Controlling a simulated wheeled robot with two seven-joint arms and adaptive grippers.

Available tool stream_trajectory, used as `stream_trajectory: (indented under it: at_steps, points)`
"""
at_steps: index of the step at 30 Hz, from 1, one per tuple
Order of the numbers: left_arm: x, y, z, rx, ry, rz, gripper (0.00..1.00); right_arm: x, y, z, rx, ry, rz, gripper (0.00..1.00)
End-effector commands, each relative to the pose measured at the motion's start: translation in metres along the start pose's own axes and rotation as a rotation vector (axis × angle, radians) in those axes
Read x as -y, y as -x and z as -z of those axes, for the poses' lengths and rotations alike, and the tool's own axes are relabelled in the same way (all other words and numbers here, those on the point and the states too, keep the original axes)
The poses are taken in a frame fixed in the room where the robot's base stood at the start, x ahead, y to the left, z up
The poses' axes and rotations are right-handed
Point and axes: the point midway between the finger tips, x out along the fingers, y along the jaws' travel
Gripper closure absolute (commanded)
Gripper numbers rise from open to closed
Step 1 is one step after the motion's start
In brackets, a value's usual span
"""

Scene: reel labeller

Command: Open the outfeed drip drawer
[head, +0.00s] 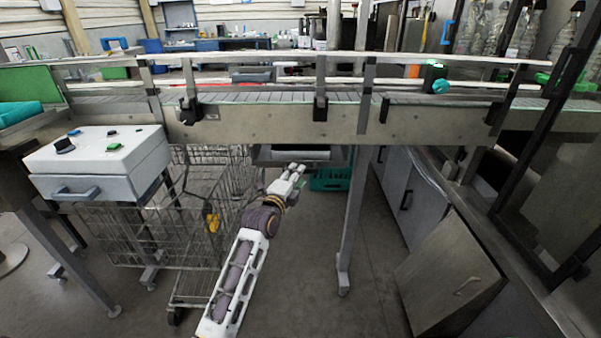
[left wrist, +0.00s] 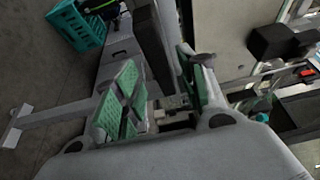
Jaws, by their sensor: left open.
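A grey, shallow drawer-like unit (head: 275,155) hangs under the conveyor in the head view, and I take it to be the outfeed drip drawer. My left gripper (head: 298,176) is just below and in front of it, with its fingers apart. In the left wrist view the left gripper (left wrist: 160,92) has its green-padded fingers spread, with no held object visible between them. I cannot tell whether it touches the drawer, and the drawer's handle is not clear in either view. My right gripper is not in view.
The conveyor (head: 270,122) crosses above the gripper, with a support leg (head: 352,215) to the right. A wire cart (head: 150,235) stands left. A teal crate (head: 330,180) sits behind. A cabinet door (head: 450,272) stands open at right. A white button box (head: 100,160) is at left.

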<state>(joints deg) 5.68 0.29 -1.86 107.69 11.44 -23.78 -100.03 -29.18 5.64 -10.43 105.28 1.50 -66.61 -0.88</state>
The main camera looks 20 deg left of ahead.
Motion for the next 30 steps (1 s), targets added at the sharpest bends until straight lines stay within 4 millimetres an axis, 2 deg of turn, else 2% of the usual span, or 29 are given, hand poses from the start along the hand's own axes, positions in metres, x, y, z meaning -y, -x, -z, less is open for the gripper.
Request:
stream_trajectory:
  at_steps: [6,12,27,28,30]
  points:
    - [0.0,-0.018,0.001,0.0,0.002,0.001,0.59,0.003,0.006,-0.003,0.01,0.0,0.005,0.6]
    - [0.0,-0.031,0.0,0.0,0.0,0.001,0.59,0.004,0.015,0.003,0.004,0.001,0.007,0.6]
    - [0.0,-0.037,0.001,-0.001,0.0,0.0,0.59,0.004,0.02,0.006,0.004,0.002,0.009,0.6]
    - [0.0,-0.037,0.001,-0.001,0.001,0.0,0.6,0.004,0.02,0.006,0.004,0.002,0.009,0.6]
    - [0.0,-0.037,0.001,-0.001,0.0,0.0,0.69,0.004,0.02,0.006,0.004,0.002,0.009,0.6]
